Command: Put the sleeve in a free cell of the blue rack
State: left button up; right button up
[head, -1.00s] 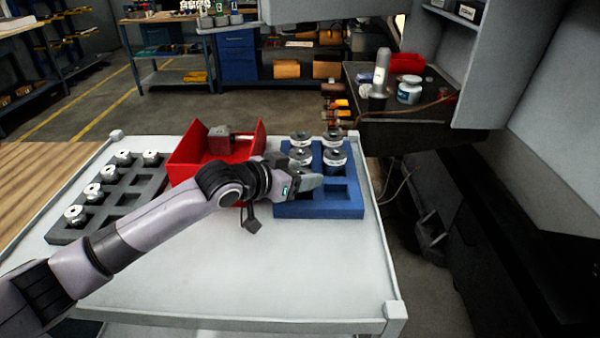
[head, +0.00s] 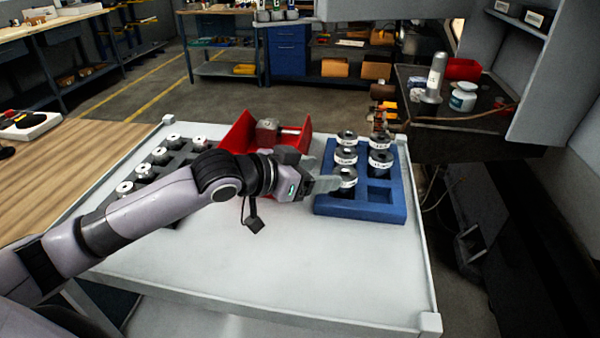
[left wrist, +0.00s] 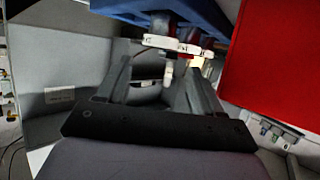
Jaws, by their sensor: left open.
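The blue rack (head: 398,214) stands on the right side of the white table. Several dark sleeves with white bands fill its back cells. One sleeve (head: 348,177) stands upright in the front-left part; its lower part is hidden by the rack. The cell (head: 380,195) to its right is empty. My left gripper (head: 330,185) is open at the rack's left edge, its fingertips close beside this front sleeve. In the left wrist view, a white-banded sleeve (left wrist: 165,43) shows beyond the open fingers, with the blue rack (left wrist: 205,14) above it. My right gripper is out of view.
A red bin (head: 240,132) holding a grey block (head: 267,131) stands just behind my left wrist. A dark rack (head: 150,170) with several pale-topped parts lies at the left, partly behind my arm. The front of the table (head: 290,270) is clear.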

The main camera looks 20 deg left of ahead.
pick_arm(q)
jog(key=shift+v, duration=1.95)
jog(key=shift+s, duration=0.1)
